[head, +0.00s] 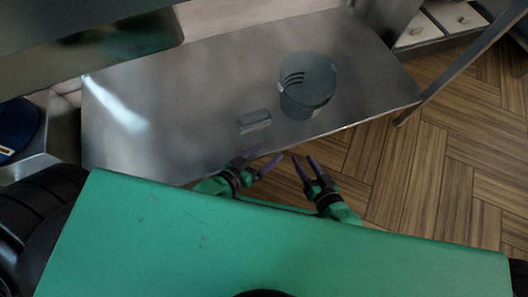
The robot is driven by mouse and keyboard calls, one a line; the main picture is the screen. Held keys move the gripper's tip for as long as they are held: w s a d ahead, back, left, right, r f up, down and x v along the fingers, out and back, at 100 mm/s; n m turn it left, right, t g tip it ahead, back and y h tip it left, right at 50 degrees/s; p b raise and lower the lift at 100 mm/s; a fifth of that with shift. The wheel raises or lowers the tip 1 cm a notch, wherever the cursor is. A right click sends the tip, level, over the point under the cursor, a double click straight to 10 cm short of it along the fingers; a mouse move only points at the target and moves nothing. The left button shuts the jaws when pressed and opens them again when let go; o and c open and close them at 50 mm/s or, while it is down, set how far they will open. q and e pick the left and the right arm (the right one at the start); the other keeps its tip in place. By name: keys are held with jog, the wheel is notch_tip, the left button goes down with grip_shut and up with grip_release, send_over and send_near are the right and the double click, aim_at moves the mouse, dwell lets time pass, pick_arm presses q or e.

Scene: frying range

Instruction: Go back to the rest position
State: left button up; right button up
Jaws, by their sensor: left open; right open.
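My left gripper (262,161) is open and empty, just in front of the metal table's front edge. My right gripper (303,168) is open and empty beside it, to the right, over the floor area past the table's edge. Neither gripper appears to touch anything. Parts of both arms are hidden behind my green body panel.
A steel table (200,90) spans the view. On it stand a dark grey bucket (308,92) and a small grey block (254,122). A dark blue object (18,125) is at the far left. Drawers (455,18) are at the upper right. Wooden floor (430,170) is clear at right.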

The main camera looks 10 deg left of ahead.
dwell(0.5)
pick_arm(q)
jog(key=s+a+r+g+y+p, duration=0.3)
jog(key=s+a+p, duration=0.7)
jog(key=p, duration=0.9)
jog(key=s+a+r+g+y+p, duration=0.3)
jog(key=s+a+g+p, duration=0.4)
jog(key=p, duration=1.3)
jog(key=s+a+y, duration=0.1)
jog(key=s+a, duration=0.2)
jog(key=s, duration=0.1)
jog(key=shift+s+r+m, duration=0.3)
jog(key=shift+s+m, duration=0.1)
pick_arm(e)
jog(key=s+d+r+g+h, duration=0.3)
jog(key=s+d+g, duration=0.2)
jog(key=s+d, duration=0.5)
jog(key=s+d+r+g+h, duration=0.3)
jog(key=s+d+g+h, duration=0.1)
jog(key=s+d, duration=0.6)
jog(key=shift+s+r+n+g, duration=0.3)
jog(key=shift+s+n+g, duration=0.1)
jog(key=shift+s+g, duration=0.4)
